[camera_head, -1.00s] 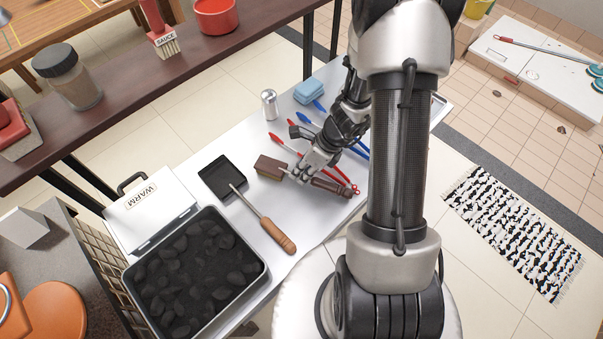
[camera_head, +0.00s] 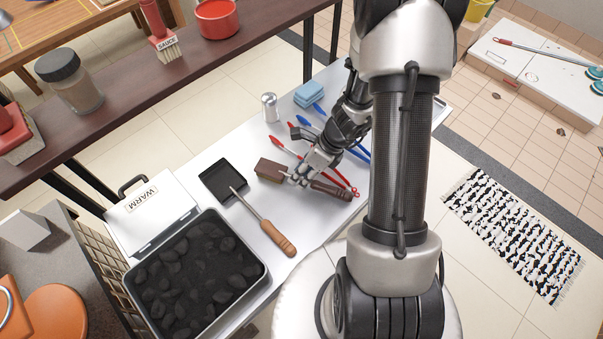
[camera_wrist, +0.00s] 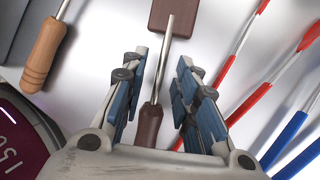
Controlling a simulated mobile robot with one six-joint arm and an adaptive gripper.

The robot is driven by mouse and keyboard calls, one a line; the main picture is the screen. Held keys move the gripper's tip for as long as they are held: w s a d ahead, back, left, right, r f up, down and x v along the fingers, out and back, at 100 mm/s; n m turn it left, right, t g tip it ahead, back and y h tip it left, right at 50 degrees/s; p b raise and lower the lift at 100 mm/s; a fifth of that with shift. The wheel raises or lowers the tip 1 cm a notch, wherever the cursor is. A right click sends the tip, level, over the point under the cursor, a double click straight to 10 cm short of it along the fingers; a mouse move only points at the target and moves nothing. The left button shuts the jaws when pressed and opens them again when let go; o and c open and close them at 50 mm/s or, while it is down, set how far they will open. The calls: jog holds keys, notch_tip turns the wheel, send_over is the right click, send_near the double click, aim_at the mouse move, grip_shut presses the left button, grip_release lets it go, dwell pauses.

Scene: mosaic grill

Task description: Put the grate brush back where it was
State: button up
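The grate brush lies on the white side table, its brown head (camera_head: 270,170) to the left and its dark brown handle (camera_head: 331,189) to the right. My gripper (camera_head: 297,178) is over the brush's middle. In the wrist view my gripper (camera_wrist: 160,75) is open, with its blue-padded fingers on either side of the brush's metal shaft (camera_wrist: 164,65). Gaps show between the shaft and both fingers. The brush head (camera_wrist: 174,14) is beyond the fingertips, and the handle (camera_wrist: 149,124) runs back between them. Part of the brush is hidden by my gripper in the head view.
Red tongs (camera_head: 283,147) and blue tongs (camera_head: 308,122) lie close beside the brush. A black-bladed shovel (camera_head: 222,180) lies to its left. A shaker (camera_head: 270,108) and blue sponge (camera_head: 309,94) stand behind. The charcoal grill (camera_head: 262,272) is at front left.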

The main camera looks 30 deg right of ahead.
jog(key=p+v, duration=0.5)
jog(key=v, duration=0.6)
jog(key=a+r+n, duration=0.4)
jog(key=r+n, duration=0.2)
jog(key=r, duration=0.3)
jog(key=s+a+r+n+t+h, duration=0.1)
jog(key=s+a+r+n+h, duration=0.1)
jog(key=s+r+n, duration=0.5)
jog(key=s+a+r+n+t+h, duration=0.1)
jog(key=s+a+r+n, duration=0.4)
jog(key=r+n, duration=0.5)
jog(key=s+n+h, duration=0.1)
jog(key=n, duration=0.4)
jog(key=shift+s+r+t+h, duration=0.3)
jog(key=shift+s, duration=0.05)
